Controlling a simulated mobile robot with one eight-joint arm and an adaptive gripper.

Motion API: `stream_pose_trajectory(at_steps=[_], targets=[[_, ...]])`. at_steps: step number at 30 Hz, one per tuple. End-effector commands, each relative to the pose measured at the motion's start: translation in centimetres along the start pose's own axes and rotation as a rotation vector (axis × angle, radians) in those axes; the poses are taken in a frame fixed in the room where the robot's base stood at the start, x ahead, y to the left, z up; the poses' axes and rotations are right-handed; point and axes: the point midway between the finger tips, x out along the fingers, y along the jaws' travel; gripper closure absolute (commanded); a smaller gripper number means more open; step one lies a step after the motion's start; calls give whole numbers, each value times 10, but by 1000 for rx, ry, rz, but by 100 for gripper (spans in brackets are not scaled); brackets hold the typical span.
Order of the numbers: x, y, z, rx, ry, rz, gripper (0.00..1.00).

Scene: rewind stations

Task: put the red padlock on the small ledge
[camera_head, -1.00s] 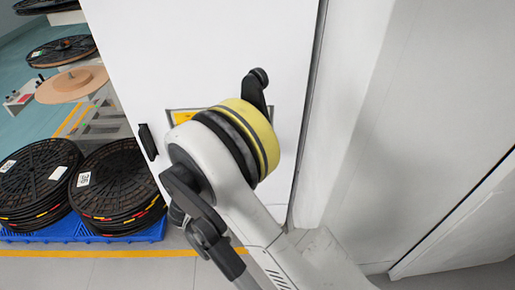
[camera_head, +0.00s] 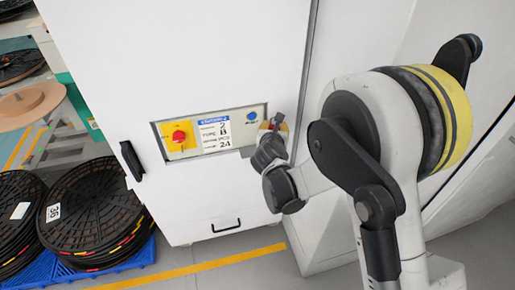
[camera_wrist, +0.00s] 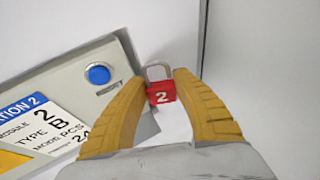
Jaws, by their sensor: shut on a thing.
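The red padlock (camera_wrist: 162,93) has a grey shackle and a white 2 on its body. It shows upright between the yellow fingers of my gripper (camera_wrist: 162,84) in the wrist view, and the gripper is shut on it. In the head view my gripper (camera_head: 275,122) is at the right end of the cabinet's control panel; the padlock is too small there to make out clearly. A small grey ledge (camera_wrist: 147,128) seems to jut out just below the panel's corner, left of and below the padlock. Whether the padlock touches it I cannot tell.
The control panel (camera_head: 210,133) carries a red knob on yellow, a station label and a blue button (camera_wrist: 98,74). A white wall (camera_wrist: 262,70) stands close on the right. Black reels (camera_head: 95,210) sit on a blue pallet at the left.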

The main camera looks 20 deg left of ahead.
Motion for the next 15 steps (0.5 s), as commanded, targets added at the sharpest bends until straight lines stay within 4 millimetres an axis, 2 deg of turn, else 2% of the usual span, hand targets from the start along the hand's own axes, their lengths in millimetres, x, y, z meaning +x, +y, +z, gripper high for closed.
stream_pose_trajectory(at_steps=[1,6,10,15], targets=[[4,15,-13,-3,0,4,100],[10,54,-35,-1,0,3,100],[12,70,-44,0,0,1,100],[14,75,-51,0,0,-1,100]])
